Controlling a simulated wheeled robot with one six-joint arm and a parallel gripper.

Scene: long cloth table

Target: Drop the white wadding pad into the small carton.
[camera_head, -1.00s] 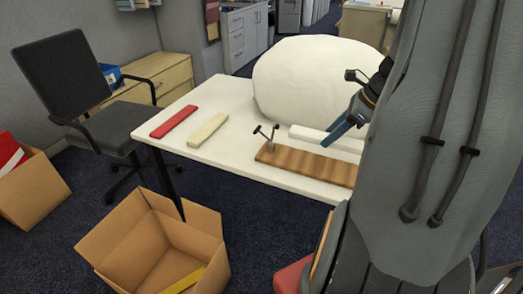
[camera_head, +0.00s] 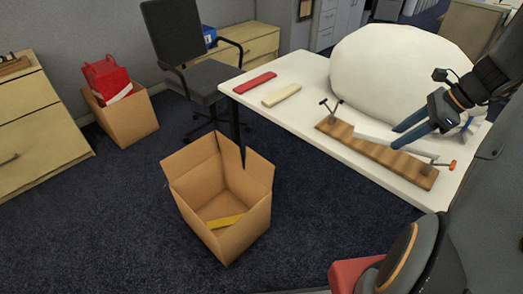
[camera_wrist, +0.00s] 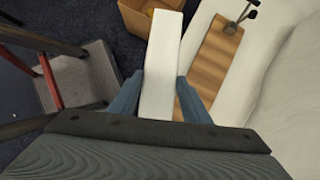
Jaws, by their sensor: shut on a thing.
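My gripper (camera_head: 398,136) is shut on the white wadding pad (camera_head: 372,132), a long pale bar beside the wooden board over the table. In the wrist view the pad (camera_wrist: 162,60) lies between the blue fingers and points away from me. Whether it touches the table is hard to tell. An open brown carton (camera_head: 258,212) stands on the floor left of the table, with a yellow piece (camera_head: 226,221) inside. A second brown carton (camera_head: 128,121) by the drawers holds red and white things. I cannot tell which is called small.
The table (camera_head: 310,120) also bears a large white rounded bulk (camera_head: 395,65), a red bar (camera_head: 255,82), a cream bar (camera_head: 281,95) and the wooden board (camera_head: 375,152) with metal clamps. A dark chair (camera_head: 172,35) stands behind. The carpet around the front carton is clear.

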